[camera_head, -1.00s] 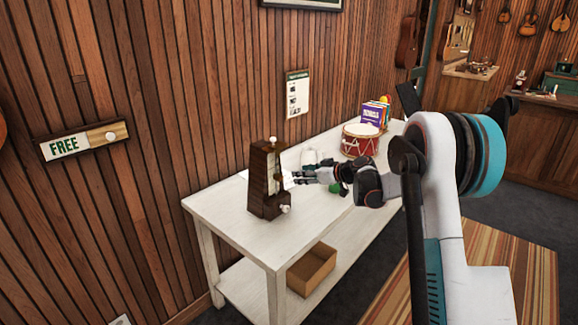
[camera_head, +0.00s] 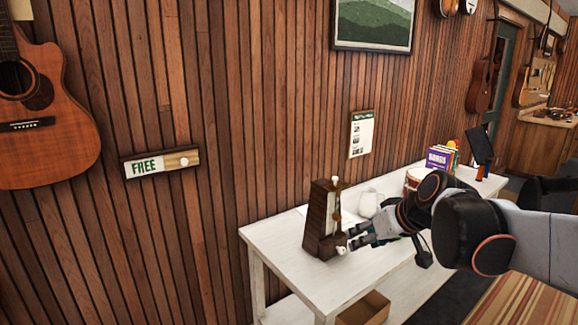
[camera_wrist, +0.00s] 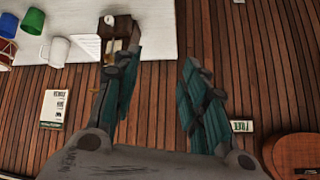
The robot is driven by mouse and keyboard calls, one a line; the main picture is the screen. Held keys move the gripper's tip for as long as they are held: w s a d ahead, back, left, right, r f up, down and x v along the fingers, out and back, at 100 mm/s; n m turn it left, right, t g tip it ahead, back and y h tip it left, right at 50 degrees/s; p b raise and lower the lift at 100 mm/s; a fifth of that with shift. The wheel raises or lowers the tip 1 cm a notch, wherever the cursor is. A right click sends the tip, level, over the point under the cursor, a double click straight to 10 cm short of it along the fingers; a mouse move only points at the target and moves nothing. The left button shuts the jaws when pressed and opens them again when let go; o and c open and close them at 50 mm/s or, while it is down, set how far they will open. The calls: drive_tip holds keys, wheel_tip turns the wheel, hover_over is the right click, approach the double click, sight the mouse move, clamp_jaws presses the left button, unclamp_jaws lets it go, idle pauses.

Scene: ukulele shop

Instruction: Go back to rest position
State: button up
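My gripper (camera_head: 357,240) is open in the wrist view, its two dark teal fingers (camera_wrist: 160,68) spread wide with nothing between them. In the head view its fingertips show close to the right of a dark brown wooden metronome (camera_head: 320,222); I cannot tell whether they touch it. The metronome stands upright on a white table (camera_head: 290,255). It also shows at the top of the wrist view (camera_wrist: 116,28), partly behind the left finger. My arm reaches in from the right and hides part of the table.
A white mug (camera_wrist: 57,50) and a drum (camera_head: 413,179) stand on the table, with books (camera_head: 440,158) farther back. A FREE sign (camera_head: 160,163) and a guitar (camera_head: 40,120) hang on the wood wall. A box (camera_head: 366,308) sits below the tabletop.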

drive_tip(key=s+d+f+m+h, duration=0.1)
drive_tip(key=s+f+h, duration=0.1)
drive_tip(key=s, duration=0.9)
drive_tip(key=s+d+f+m+h, duration=0.1)
drive_tip(key=s+f, duration=0.3)
drive_tip(key=s, duration=0.8)
drive_tip(key=shift+m+g+h, duration=0.3)
drive_tip(key=shift+m+h, duration=0.1)
drive_tip(key=shift+m, duration=0.2)
idle(1.1)
